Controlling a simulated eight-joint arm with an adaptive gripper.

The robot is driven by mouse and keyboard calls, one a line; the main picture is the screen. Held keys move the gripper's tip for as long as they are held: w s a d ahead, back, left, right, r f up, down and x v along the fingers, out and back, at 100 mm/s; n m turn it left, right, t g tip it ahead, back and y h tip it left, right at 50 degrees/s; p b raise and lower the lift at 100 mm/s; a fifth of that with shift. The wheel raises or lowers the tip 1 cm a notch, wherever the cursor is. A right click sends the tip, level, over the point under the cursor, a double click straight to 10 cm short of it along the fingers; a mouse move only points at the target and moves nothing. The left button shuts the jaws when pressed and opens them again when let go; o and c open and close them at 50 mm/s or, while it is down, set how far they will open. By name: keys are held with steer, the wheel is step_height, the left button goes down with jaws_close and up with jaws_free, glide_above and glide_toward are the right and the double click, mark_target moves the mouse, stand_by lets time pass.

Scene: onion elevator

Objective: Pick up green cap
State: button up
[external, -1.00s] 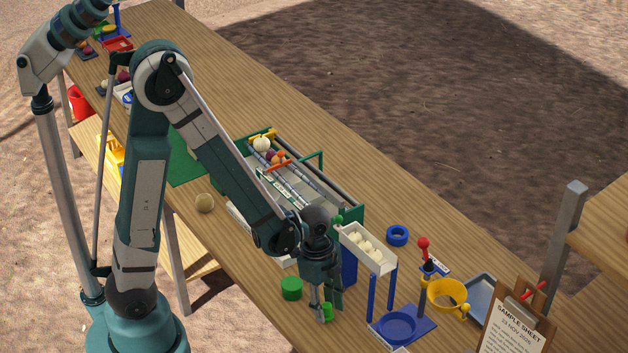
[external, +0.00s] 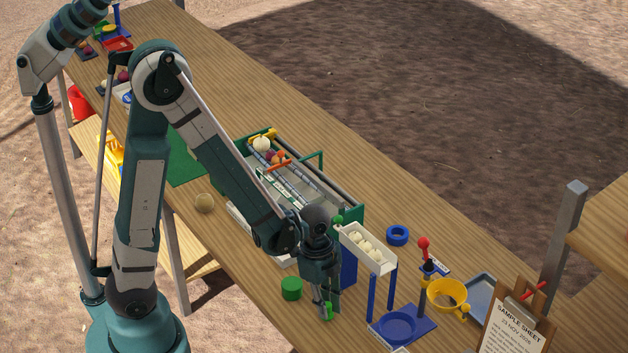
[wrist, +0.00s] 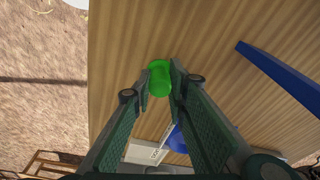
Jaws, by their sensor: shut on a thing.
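The bright green cap (wrist: 159,80) is between my fingertips in the wrist view, with a finger on each side of it. My gripper (external: 323,308) points down and is shut on this cap, at or very near the table top. In the wrist view my gripper (wrist: 160,83) has its two fingers pressed to the cap's sides.
A blue stand (external: 397,326) with a round tray is close on the right. A white tray of pale balls (external: 368,249) and a green-framed sorter (external: 345,214) stand behind my gripper. A yellow cup (external: 447,294) is farther right. The table's front edge is near.

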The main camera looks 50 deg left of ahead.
steer(key=shift+r+p, duration=1)
steer(key=shift+r, duration=3.85)
